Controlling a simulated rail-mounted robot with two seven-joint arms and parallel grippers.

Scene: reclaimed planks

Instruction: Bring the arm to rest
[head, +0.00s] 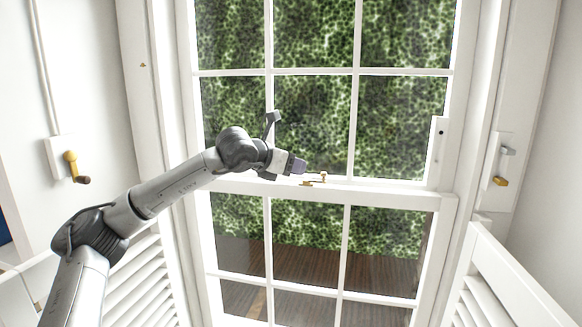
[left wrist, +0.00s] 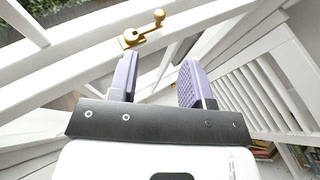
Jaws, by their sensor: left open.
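My left arm comes in from the left and reaches to the middle of a white sash window. My left gripper (head: 298,164) is at the meeting rail, just up and left of a brass sash latch (head: 316,180). In the left wrist view the gripper (left wrist: 158,72) has its two purple finger pads apart with nothing between them. The brass latch (left wrist: 142,30) with its round knob shows beyond the fingertips there, apart from them. My right gripper is not in either view.
White shutters stand low on the left (head: 140,285) and right (head: 510,285). A brass crank handle (head: 73,167) sits on the left wall. A lever with a brass piece (head: 501,181) is on the right frame. Open air lies before the window to the arm's right.

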